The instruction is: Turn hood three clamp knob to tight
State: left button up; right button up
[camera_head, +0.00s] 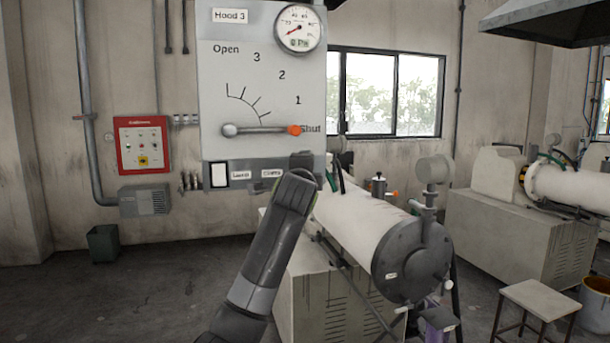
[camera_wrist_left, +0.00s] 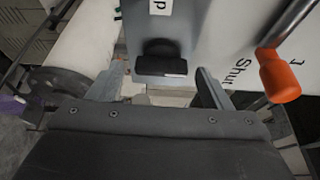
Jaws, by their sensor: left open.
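The Hood 3 panel (camera_head: 262,70) hangs on the wall, with a "Clamp" label (camera_head: 273,173) on its lower strip. In the left wrist view, the black clamp knob (camera_wrist_left: 160,57) sits beside the label's end, between my fingers and slightly beyond them. I cannot read its setting; in the head view my gripper seems to hide it. My left gripper (camera_head: 305,163) is at the panel's lower right corner; in the wrist view it is open (camera_wrist_left: 160,85), fingers either side of the knob with visible gaps. My right gripper is not in view.
The orange-tipped hood lever (camera_head: 265,129) points at "Shut"; its tip (camera_wrist_left: 280,78) is right of my gripper in the wrist view. A gauge (camera_head: 298,28) tops the panel. A white mill cylinder (camera_head: 360,222) stands right of my arm. Floor at left is mostly clear.

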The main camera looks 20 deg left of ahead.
pick_arm(q)
jog(key=shift+s, duration=0.1)
jog(key=b+v, duration=0.8)
jog(key=v, duration=0.9)
jog(key=shift+b, duration=0.3)
jog(key=shift+s, duration=0.15)
